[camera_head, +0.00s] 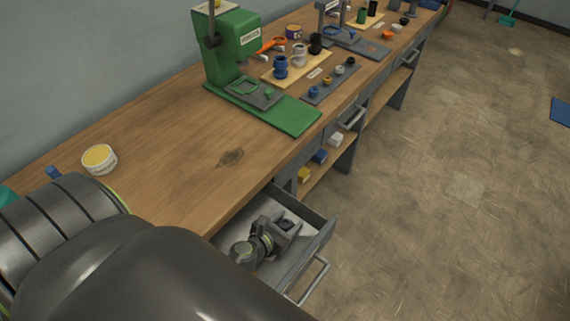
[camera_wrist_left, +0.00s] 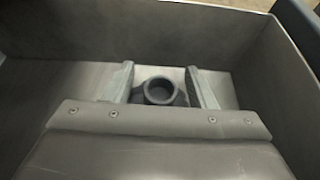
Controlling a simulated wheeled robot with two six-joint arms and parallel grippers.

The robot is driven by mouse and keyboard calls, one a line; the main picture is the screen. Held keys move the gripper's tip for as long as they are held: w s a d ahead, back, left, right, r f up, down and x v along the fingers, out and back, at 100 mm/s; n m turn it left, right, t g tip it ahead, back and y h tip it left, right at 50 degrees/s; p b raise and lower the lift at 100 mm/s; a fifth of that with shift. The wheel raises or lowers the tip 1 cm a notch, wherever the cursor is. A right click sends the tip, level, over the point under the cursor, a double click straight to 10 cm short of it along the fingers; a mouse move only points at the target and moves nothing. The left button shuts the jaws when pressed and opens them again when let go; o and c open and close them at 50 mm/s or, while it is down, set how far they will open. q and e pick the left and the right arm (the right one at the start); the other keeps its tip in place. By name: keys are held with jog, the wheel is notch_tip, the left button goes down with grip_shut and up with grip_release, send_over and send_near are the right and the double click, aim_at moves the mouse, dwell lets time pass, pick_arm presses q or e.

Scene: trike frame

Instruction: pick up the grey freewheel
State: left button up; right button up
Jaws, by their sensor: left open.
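The grey freewheel, a short dark grey ring (camera_wrist_left: 160,102), rests on the drawer floor in the left wrist view with its opening facing up. My left gripper (camera_wrist_left: 160,82) is open, with one finger on each side of the ring. There are gaps between the ring and both fingers, and the gripper's body hides the floor nearest the camera. In the head view my left gripper (camera_head: 288,224) is down inside the open drawer (camera_head: 318,238). I cannot make out the freewheel there. My right gripper is not in view.
The drawer walls (camera_wrist_left: 200,28) stand close around the gripper. The wooden bench (camera_head: 165,150) is above the drawer. It carries a green press (camera_head: 232,50), a tub with a yellow top (camera_head: 99,158) and boards with small parts (camera_head: 330,82). The floor on the right is mostly clear.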

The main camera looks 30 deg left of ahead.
pick_arm(q)
jog(key=shift+w+f, duration=0.2)
jog(key=shift+w, duration=0.25)
jog(key=shift+s+r, duration=0.1)
jog(key=shift+c, duration=0.2)
jog(key=shift+d, duration=0.1)
grip_shut()
